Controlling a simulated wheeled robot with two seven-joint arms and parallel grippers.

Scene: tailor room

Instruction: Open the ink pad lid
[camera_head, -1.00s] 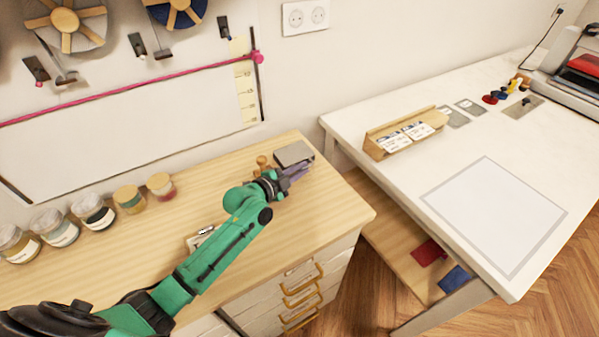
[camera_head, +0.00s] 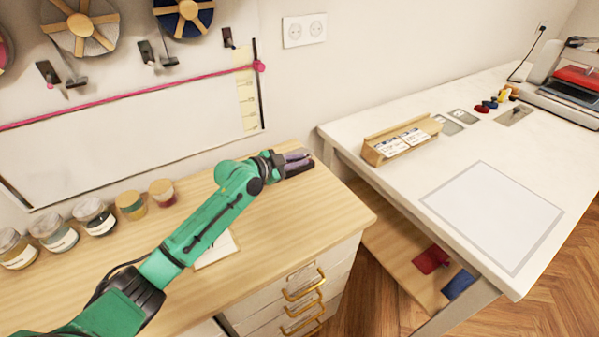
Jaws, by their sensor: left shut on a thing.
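My left gripper (camera_head: 300,160) is at the back right of the wooden cabinet top (camera_head: 300,215), near the wall. Its purple-grey fingers are shut on the grey ink pad (camera_head: 299,172), which is mostly hidden behind them. Only a dark edge of the pad shows around the fingers. I cannot tell how far its lid is raised. My right gripper is not in view.
Several jars (camera_head: 93,217) stand along the back left of the cabinet top. A paper pad (camera_head: 217,250) lies partly behind my left arm. A white table (camera_head: 400,190) with a wooden card holder (camera_head: 402,140) is to the right. The cabinet top's front right is clear.

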